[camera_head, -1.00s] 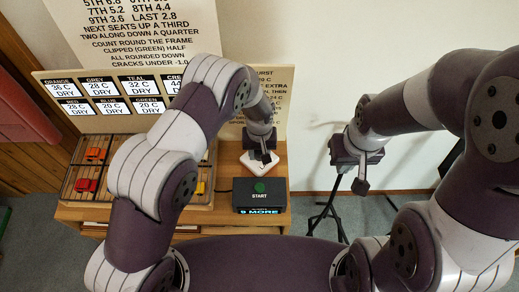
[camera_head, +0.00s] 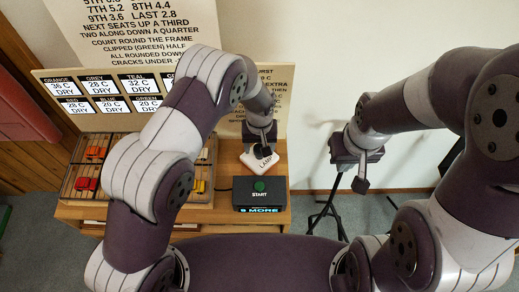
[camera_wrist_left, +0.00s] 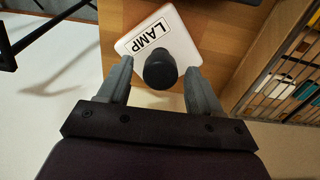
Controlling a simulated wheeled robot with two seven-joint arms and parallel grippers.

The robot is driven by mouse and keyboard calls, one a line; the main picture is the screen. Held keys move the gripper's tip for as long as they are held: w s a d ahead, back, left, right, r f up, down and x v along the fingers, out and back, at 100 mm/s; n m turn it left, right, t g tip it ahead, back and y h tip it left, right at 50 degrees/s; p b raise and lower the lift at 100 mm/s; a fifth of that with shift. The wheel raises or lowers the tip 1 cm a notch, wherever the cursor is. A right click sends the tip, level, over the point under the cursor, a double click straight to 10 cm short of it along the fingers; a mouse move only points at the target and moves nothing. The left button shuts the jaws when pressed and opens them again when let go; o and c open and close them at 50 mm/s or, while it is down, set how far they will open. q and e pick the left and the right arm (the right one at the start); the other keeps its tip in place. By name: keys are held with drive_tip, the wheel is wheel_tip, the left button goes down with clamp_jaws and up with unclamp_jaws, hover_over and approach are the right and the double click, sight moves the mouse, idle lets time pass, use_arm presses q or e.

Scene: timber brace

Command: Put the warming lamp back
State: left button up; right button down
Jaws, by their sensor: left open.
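A white square block labelled LAMP (camera_head: 268,161) sits on the wooden bench top near its back right. In the left wrist view the block (camera_wrist_left: 178,32) has a dark round knob (camera_wrist_left: 160,70) standing on it. My left gripper (camera_wrist_left: 158,76) is open, with its two fingers on either side of the knob and a gap on each side. In the head view my left gripper (camera_head: 262,146) is over the block and hides part of it. My right gripper (camera_head: 360,184) hangs right of the bench, away from the block; its opening is not clear.
A black START box (camera_head: 260,196) with a green button stands in front of the block. A wooden tray (camera_head: 78,168) with red, orange and yellow pieces lies at the left. Printed boards (camera_head: 150,22) stand behind. A black stand (camera_head: 322,212) is on the floor at the right.

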use_arm(q)
wheel_tip(320, 180, up, 10)
drive_tip(key=b, duration=0.1)
drive_tip(key=s+a+r, duration=0.3)
drive_tip(key=s+a, duration=0.5)
drive_tip(key=a, duration=0.1)
drive_tip(key=s+a+r+t, duration=0.1)
drive_tip(key=s+a+r, duration=0.3)
drive_tip(key=s+a, duration=0.3)
drive_tip(key=shift+s+a+r, duration=0.2)
drive_tip(key=shift+s+a, duration=0.15)
drive_tip(key=shift+a, duration=0.85)
